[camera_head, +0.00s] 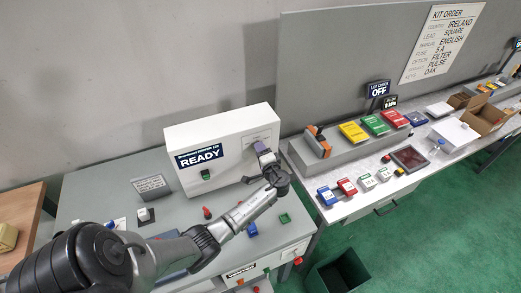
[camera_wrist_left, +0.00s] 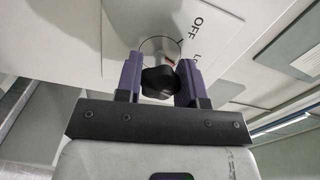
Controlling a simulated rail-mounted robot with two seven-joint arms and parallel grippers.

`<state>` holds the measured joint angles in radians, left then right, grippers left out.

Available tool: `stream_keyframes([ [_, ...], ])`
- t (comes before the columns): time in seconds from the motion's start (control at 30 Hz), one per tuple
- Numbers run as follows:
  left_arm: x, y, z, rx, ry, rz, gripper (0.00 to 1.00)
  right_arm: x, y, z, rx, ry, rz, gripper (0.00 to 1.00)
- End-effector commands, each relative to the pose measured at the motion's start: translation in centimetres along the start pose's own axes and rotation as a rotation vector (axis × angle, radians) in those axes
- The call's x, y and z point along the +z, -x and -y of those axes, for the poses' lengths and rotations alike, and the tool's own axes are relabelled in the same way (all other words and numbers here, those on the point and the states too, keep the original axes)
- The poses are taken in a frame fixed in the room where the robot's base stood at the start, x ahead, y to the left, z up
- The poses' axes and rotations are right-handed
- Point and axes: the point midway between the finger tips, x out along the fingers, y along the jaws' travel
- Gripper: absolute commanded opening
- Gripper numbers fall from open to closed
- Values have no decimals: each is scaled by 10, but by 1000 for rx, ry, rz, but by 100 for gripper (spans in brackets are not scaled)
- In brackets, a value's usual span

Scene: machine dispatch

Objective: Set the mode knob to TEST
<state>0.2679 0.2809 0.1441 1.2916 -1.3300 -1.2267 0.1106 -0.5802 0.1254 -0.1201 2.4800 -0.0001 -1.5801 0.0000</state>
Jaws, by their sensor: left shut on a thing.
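My left gripper (camera_wrist_left: 160,78) is shut on the knob, with a purple finger on each side. In the head view my left gripper (camera_head: 264,156) is at the right part of the machine's front and hides the knob. The setting the knob points to cannot be told. My right gripper is not in view.
The machine's display (camera_head: 200,154) reads READY. A small sign (camera_head: 151,186) stands left of it. Small red, blue and green items lie on the grey bench in front. A side table (camera_head: 340,205) at right holds coloured boxes. A dark green bin (camera_head: 340,274) stands on the floor.

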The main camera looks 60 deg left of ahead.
Motion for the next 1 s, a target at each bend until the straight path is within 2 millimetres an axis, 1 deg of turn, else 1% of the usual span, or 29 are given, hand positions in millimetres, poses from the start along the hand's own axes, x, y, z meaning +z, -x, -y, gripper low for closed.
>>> stream_keyframes([
  [0.03, 0, 0, 3, -1, -46, 1, 12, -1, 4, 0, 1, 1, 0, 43],
  [0.5, -1, 0, 3, -1, -465, 0, 12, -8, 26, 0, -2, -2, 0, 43],
  [0.8, -1, 0, 2, -1, -643, 0, 12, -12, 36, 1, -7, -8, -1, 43],
  [1.0, -1, 0, 2, -2, -706, 1, 12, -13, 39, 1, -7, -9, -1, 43],
])
